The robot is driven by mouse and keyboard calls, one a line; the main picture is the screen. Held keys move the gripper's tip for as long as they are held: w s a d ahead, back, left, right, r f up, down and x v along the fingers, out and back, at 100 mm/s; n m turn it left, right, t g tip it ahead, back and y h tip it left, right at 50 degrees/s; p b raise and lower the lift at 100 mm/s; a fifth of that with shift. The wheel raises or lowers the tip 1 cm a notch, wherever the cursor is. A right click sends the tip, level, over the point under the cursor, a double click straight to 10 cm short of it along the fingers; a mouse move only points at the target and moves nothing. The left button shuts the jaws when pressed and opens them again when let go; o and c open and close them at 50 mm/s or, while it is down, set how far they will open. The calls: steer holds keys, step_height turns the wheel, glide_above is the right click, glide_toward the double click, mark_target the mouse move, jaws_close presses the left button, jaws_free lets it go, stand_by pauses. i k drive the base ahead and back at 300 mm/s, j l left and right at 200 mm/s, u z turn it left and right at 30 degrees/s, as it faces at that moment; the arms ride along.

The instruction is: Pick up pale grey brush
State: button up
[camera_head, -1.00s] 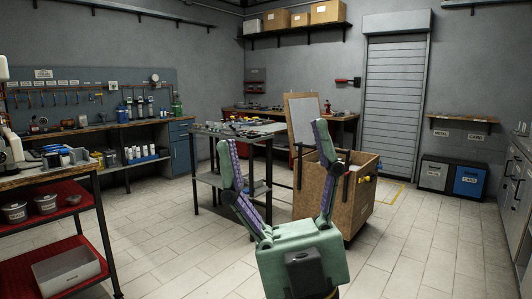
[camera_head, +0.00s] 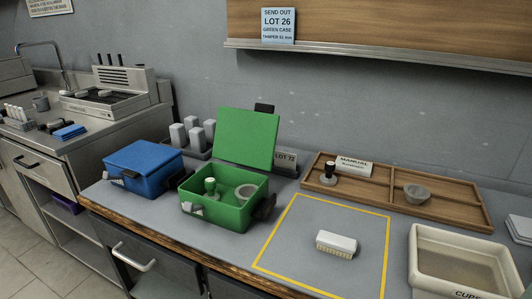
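The pale grey brush (camera_head: 336,243) lies on the grey worktop inside a yellow taped outline (camera_head: 387,240). It is a small block with a pale top and cream bristles along its lower front side. Nothing touches or covers it. My gripper is not in view now.
Left of the outline stands an open green case (camera_head: 222,211) holding a tamper and a ring, beside a closed blue case (camera_head: 143,170). A wooden tray (camera_head: 448,221) lies behind, and a cream bin (camera_head: 462,262) stands at right. The worktop around the brush is clear.

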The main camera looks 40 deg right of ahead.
mark_target(342, 247)
steer(key=z, duration=1.35)
steer(key=l+u, duration=0.15)
steer(key=u, duration=0.2)
steer(key=k+l+u, duration=0.1)
steer(key=u, duration=0.2)
steer(key=k+l+u, duration=0.15)
steer(key=l, duration=0.2)
steer(key=k+l+u, duration=0.15)
steer(key=l, duration=0.2)
steer(key=k+l+u, duration=0.15)
steer(key=k+l, duration=0.3)
steer(key=l, duration=0.2)
steer(key=k+l, duration=0.35)
steer(key=l+u, duration=0.05)
steer(key=l, duration=0.1)
